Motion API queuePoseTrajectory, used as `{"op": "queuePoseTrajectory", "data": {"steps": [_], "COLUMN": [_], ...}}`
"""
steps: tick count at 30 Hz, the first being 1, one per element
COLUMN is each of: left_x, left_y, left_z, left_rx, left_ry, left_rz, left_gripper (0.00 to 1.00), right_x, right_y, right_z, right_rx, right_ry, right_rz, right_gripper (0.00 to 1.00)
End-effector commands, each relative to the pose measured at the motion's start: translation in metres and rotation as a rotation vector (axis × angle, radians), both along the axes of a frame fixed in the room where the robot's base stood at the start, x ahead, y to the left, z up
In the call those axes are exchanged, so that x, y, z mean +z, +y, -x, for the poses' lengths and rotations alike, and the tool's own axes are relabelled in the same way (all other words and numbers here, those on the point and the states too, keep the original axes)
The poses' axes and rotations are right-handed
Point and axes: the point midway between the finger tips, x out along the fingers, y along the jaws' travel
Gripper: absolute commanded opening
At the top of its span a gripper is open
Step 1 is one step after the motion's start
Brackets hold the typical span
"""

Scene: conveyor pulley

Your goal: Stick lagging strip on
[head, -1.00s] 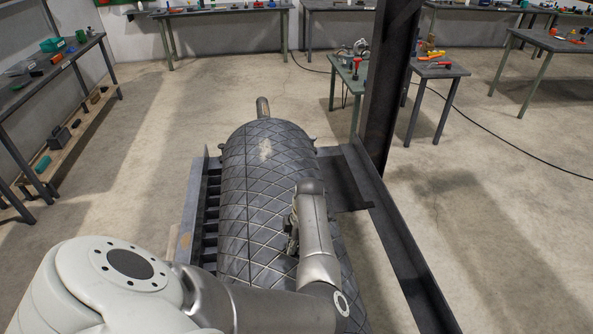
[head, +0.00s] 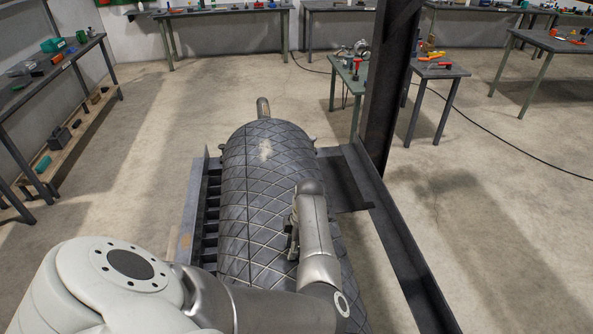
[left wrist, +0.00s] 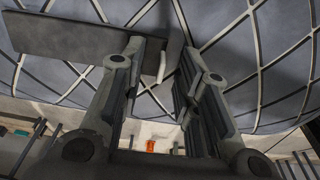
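The conveyor pulley (head: 250,190) is a large grey drum with diamond-patterned lagging, lying in a dark steel frame. My left gripper (head: 292,235) is over the drum's right side, partly hidden by my wrist. In the left wrist view, the gripper (left wrist: 165,55) has its two fingers apart, close to the pulley's surface (left wrist: 240,60). A flat dark strip (left wrist: 70,38) lies along the upper left there, and its right end passes behind the left finger. The fingers are not closed on it. Whether the strip touches the drum is unclear. My right gripper is not in view.
The frame's rail (head: 400,250) runs along the right, with a dark upright post (head: 388,90) behind it. A pale patch (head: 265,150) marks the drum's far part. A shelf (head: 60,70) stands left, and small tool tables (head: 440,70) stand beyond the post.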

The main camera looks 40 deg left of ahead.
Motion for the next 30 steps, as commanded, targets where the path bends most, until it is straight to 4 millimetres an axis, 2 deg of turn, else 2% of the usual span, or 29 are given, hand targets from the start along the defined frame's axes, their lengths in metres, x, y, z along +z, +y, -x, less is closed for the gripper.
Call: {"op": "queuePoseTrajectory", "data": {"steps": [5,12,18,23,30], "left_x": [0.022,0.074,0.106,0.117,0.118], "left_y": [-0.002,-0.007,-0.010,-0.012,-0.012], "left_z": [-0.004,-0.009,-0.012,-0.013,-0.013], "left_rx": [-0.001,0.000,0.000,0.000,0.000], "left_ry": [-0.005,-0.006,-0.003,-0.003,-0.001], "left_rz": [-0.002,-0.002,-0.002,0.000,0.000], "left_gripper": [0.30,0.30,0.30,0.30,0.30], "right_x": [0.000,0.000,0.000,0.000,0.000], "right_y": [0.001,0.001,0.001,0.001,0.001], "right_z": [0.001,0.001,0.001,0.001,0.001], "right_rx": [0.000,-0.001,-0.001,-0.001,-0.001], "right_ry": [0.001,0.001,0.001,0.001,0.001], "right_rz": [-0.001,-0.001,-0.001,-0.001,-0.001], "right_gripper": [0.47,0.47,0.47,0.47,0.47]}}
